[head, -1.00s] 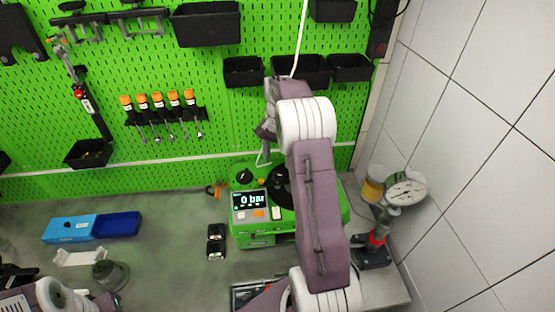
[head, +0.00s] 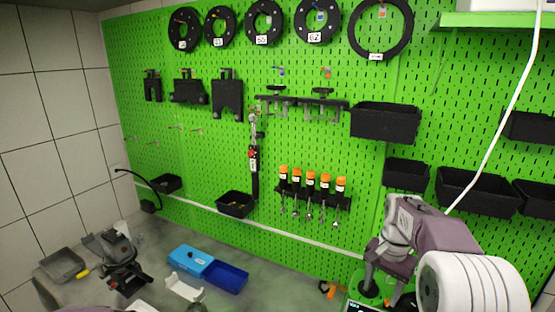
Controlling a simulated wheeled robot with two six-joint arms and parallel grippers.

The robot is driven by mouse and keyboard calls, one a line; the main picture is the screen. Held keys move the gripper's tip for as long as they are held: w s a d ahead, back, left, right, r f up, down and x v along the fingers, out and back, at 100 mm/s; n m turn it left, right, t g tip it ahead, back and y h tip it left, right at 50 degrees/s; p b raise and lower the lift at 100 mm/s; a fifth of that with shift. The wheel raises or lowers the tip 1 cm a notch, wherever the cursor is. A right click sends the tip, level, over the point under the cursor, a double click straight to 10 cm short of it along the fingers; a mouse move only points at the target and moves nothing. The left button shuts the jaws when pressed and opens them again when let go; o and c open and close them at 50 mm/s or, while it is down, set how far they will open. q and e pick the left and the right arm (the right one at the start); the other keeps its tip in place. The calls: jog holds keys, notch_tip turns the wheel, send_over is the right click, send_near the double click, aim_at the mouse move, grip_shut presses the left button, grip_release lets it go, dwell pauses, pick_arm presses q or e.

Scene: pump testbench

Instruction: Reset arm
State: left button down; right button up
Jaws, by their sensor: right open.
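My right arm comes in at the lower right. Its grey-purple gripper (head: 381,286) points down over the green pump testbench, with its jaws open and nothing seen between them. Only the top of the testbench (head: 354,301) shows at the bottom edge, with a sliver of its dark display; the rest is cut off or hidden by my right arm. Small parts of my left arm show at the bottom left edge, but its gripper is not visible.
A blue case (head: 192,260) lies on the grey bench, with a white bracket (head: 184,288) in front. A black device (head: 122,264) and grey tray (head: 62,264) stand at left. The green pegboard behind holds orange-handled screwdrivers (head: 311,181), black bins (head: 385,122) and black rings (head: 264,22).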

jog(key=s+a+f+n+b, duration=0.1)
jog(key=s+a+f, duration=0.1)
jog(key=s+a+f+n+b, duration=0.1)
jog(key=s+a+f, duration=0.1)
jog(key=a+f, duration=0.1)
jog(key=s+a+f+n+b, duration=0.1)
jog(key=s+a+f, duration=0.1)
jog(key=shift+a+f, duration=0.3)
pick_arm(q)
notch_tip(320, 180, down, 7)
jog(key=b, duration=0.2)
jog(key=shift+a+f, duration=0.15)
pick_arm(e)
jog(key=s+a+f+n+t, duration=0.1)
jog(key=s+a+f+n, duration=0.2)
jog(key=s+f+n, duration=0.3)
jog(key=s+f, duration=0.4)
jog(key=shift+s+f, duration=0.15)
jog(key=shift+s, duration=0.15)
pick_arm(q)
jog(key=shift+s, duration=0.15)
pick_arm(e)
jog(key=shift+s, duration=0.1)
